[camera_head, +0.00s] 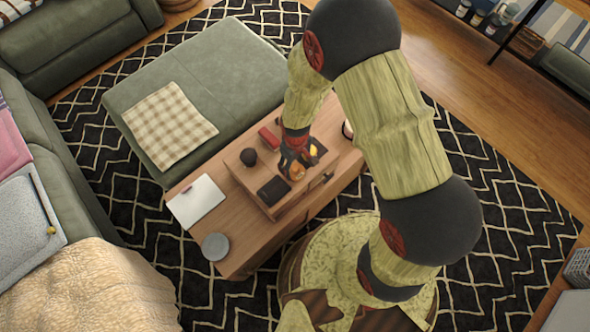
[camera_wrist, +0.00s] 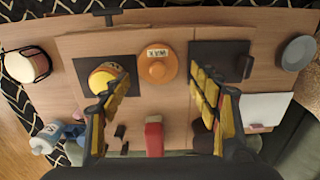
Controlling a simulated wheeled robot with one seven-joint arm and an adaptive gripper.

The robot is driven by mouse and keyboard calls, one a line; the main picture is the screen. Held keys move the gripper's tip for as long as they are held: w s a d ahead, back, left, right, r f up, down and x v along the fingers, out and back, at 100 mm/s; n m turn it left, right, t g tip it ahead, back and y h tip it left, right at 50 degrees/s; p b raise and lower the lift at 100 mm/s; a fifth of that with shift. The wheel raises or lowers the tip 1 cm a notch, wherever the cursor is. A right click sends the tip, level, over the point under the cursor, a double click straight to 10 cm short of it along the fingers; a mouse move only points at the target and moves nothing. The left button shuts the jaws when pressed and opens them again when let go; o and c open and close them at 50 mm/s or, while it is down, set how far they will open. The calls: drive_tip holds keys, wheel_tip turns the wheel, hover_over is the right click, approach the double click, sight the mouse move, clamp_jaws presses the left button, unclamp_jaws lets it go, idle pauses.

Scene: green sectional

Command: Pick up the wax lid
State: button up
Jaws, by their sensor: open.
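An orange round piece with a raised middle and a pale label reading WAX (camera_wrist: 157,68), seemingly the wax lid, lies on the raised wooden tray top. It also shows in the head view (camera_head: 297,172), partly beside my gripper. My gripper (camera_wrist: 162,92) is open and empty above the tray, its two yellow-padded fingers spread to either side of the view. The orange piece lies beyond the fingertips, between them in picture width. In the head view my gripper (camera_head: 296,156) hides part of the tray. Nothing is between the fingers.
A red block (camera_wrist: 154,138) lies nearby. A lamp (camera_wrist: 22,66) stands left.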

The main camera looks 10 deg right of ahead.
sight(296, 169)
drive_tip(key=f+b, duration=0.1)
drive_tip(key=f, duration=0.1)
drive_tip(key=f+b, duration=0.1)
drive_tip(key=f, duration=0.1)
drive_tip(key=f+b, duration=0.1)
drive_tip(key=f, duration=0.1)
drive_tip(key=shift+w, duration=0.3)
drive_tip(key=shift+r, duration=0.15)
drive_tip(key=shift+c, duration=1.3)
drive_tip(key=c, duration=0.4)
